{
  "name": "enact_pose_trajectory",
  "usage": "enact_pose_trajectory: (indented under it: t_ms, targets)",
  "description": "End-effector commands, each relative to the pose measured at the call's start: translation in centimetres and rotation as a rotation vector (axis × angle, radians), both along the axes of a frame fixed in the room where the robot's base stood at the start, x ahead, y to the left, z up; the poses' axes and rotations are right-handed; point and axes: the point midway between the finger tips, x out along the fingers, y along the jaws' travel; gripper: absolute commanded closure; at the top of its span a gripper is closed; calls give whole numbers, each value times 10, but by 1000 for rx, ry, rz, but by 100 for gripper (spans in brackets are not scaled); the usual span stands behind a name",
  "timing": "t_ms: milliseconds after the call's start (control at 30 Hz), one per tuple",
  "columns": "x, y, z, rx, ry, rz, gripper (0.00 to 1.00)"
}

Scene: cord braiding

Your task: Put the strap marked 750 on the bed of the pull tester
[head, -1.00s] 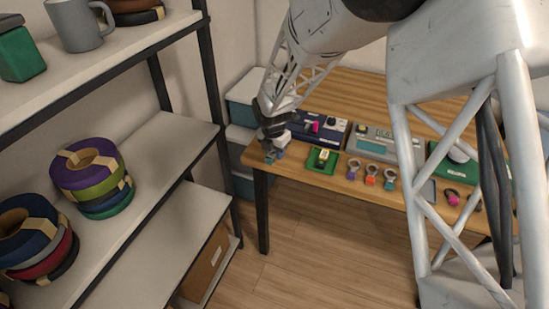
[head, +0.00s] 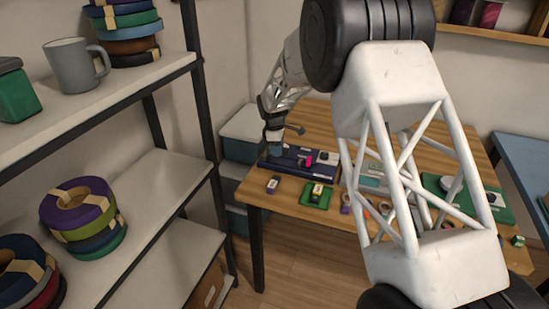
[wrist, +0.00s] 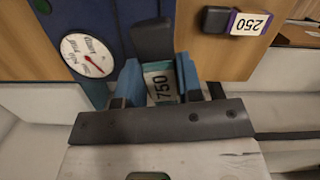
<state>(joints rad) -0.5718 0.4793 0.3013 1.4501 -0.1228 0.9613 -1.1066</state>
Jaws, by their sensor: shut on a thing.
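My gripper (head: 273,142) is at the back left of the wooden table, by the left end of the dark blue pull tester (head: 292,164). In the wrist view its blue finger pads (wrist: 160,76) are shut on the strap marked 750 (wrist: 161,86), which has a white label, a teal edge and a dark end block. The blue tester body (wrist: 118,22) and its round white dial (wrist: 88,55) show just left of the strap. I cannot tell whether the strap touches the bed. In the head view the strap is too small to make out.
A purple-edged strap marked 250 (wrist: 250,23) lies on the table, also seen near the front left edge (head: 273,184). A green tray (head: 316,196) sits in front of the tester. A shelf rack (head: 165,180) with cord coils stands at left.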

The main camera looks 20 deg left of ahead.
Motion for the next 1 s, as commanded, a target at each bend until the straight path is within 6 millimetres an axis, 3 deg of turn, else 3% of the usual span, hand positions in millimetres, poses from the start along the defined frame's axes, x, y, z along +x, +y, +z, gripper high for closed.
enact_pose_trajectory:
  t_ms: [100,300,1000]
  targets:
    - [15,1,2,-4,-3,-90,90]
    - [26,1,3,-9,-6,-171,90]
    - [27,1,-4,-10,-5,-181,90]
